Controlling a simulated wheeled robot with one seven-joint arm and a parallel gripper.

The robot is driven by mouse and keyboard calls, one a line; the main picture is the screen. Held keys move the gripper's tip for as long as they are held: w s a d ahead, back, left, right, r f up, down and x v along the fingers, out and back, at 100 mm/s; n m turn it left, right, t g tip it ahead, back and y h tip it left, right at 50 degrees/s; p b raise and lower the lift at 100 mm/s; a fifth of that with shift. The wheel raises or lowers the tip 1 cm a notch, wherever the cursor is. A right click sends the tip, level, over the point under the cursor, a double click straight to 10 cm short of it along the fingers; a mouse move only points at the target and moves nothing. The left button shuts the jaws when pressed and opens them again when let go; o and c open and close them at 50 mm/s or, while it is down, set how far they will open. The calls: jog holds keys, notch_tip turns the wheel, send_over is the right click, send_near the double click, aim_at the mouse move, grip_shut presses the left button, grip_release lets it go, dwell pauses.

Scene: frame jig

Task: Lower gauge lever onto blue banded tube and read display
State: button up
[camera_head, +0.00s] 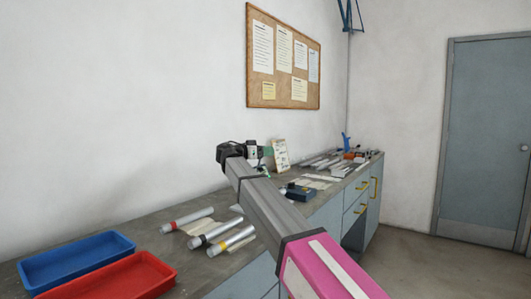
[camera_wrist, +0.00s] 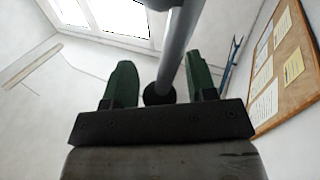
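My gripper (camera_head: 255,151) is over the grey bench, in front of the white wall. In the wrist view its two green fingers (camera_wrist: 160,78) stand apart. A grey rod (camera_wrist: 180,45) with a dark round knob (camera_wrist: 159,94) shows between them; it looks like the gauge lever. Gaps show on both sides of the knob, so the fingers do not appear to touch it. I cannot make out the gauge body or its display; my arm hides part of that area. I see no tube with a clear blue band.
A blue tray (camera_head: 80,246) and a red tray (camera_head: 72,286) are at the left. A dark blue box (camera_head: 298,193) and a small card (camera_head: 281,154) are farther back.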

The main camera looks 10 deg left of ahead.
jog(key=c, duration=0.5)
jog(key=shift+s+d, duration=0.1)
jog(key=s+d+f+m+y, duration=0.1)
jog(key=d+f+m+y, duration=0.1)
jog(key=f, duration=0.3)
jog(key=s+d+f+m+y, duration=0.2)
jog(key=d+f+m+y, duration=0.1)
jog(key=d+f+m, duration=0.2)
jog(key=s+d+f+m+y, duration=0.1)
jog(key=d+f+m+y, duration=0.1)
jog(key=f, duration=0.4)
jog(key=shift+s+d+f+m+g, duration=0.1)
jog(key=shift+s+d+m+g, duration=0.1)
jog(key=shift+d+m+g, duration=0.4)
jog(key=shift+o, duration=0.6)
jog(key=shift+f, duration=0.55)
jog(key=o, duration=0.5)
jog(key=shift+f, duration=0.6)
jog(key=shift+w, duration=0.1)
jog(key=shift+c, duration=0.2)
